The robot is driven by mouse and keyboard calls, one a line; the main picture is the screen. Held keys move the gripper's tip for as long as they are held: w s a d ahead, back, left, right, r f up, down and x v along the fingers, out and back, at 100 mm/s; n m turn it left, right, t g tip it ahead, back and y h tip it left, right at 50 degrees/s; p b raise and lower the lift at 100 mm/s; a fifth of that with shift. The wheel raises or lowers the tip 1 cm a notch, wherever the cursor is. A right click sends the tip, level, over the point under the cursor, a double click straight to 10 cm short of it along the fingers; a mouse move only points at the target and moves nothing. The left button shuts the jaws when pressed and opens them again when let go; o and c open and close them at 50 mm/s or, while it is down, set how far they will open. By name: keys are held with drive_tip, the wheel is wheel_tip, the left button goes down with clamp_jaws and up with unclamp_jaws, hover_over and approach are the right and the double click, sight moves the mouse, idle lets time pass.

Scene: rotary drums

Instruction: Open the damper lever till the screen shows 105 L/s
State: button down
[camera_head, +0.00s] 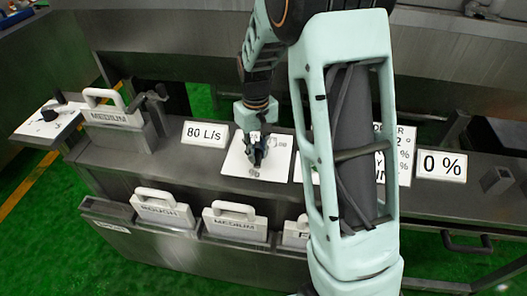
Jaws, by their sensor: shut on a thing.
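The screen (204,133) reads 80 L/s and stands on the grey bench, left of a white dial plate (240,168). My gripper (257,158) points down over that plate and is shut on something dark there. The damper lever is mostly hidden behind my gripper, so its angle cannot be told. Some small markings show at the plate's edge.
A panel with text (403,150) is partly behind my arm. Handled boxes marked MEDIUM (235,222) and ROUGH (162,211) line the bench front. Another MEDIUM box (112,117) stands at left beside a crank.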

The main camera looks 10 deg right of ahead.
drive_tip(key=shift+w+a+m, duration=0.2)
drive_tip(key=shift+a+m, duration=0.25)
drive_tip(key=shift+m, duration=0.25)
drive_tip(key=c, duration=1.7)
unclamp_jaws()
drive_tip(key=shift+c, duration=0.2)
drive_tip(key=shift+r, duration=0.1)
wheel_tip(320, 180, up, 12)
